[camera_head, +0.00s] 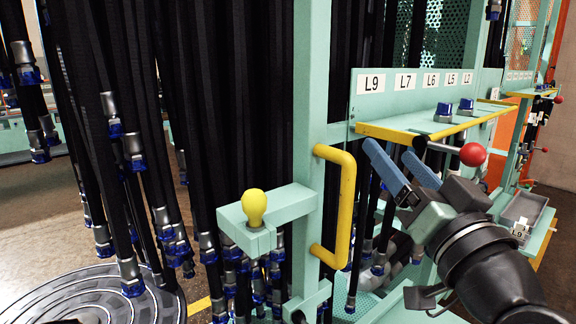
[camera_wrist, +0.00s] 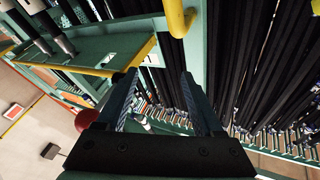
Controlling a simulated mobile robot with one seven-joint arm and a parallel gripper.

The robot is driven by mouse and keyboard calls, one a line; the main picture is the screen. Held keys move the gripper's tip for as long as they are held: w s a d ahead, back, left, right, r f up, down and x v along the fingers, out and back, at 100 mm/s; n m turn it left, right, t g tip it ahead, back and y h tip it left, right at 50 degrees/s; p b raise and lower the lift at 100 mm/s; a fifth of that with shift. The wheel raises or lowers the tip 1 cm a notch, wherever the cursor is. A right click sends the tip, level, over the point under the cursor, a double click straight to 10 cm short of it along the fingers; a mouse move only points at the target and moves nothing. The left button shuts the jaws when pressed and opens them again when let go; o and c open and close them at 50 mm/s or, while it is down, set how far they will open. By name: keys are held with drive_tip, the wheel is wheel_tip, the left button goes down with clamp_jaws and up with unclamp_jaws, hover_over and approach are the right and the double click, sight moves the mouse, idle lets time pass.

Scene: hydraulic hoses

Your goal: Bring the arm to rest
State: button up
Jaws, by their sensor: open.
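My gripper (camera_head: 390,150) is open, with its two blue fingers apart and nothing between them. In the head view it is at the right, in front of the teal shelf with the yellow edge and just left of a red ball knob (camera_head: 473,154). My arm comes in from the lower right corner. The wrist view also shows the two fingers (camera_wrist: 159,76) apart and empty. Whether the fingers touch the shelf cannot be told.
Black hoses (camera_head: 230,120) with blue-collared metal ends hang at left and centre. A teal post carries a yellow handle (camera_head: 346,205) and a yellow knob (camera_head: 254,207). A shelf (camera_head: 425,123) holds two blue-capped fittings (camera_head: 443,112) under labels L9 to L2. A grey tray (camera_head: 523,215) stands right.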

drive_tip(key=s+a+r+n+t+h, duration=0.25)
drive_tip(key=s+a+r+t, duration=0.45)
drive_tip(key=s+a+r, duration=0.7)
wheel_tip(320, 180, up, 20)
drive_tip(key=h+p, duration=0.1)
drive_tip(key=p, duration=1.8)
drive_tip(key=shift+s+a, duration=0.15)
drive_tip(key=shift+m, duration=0.25)
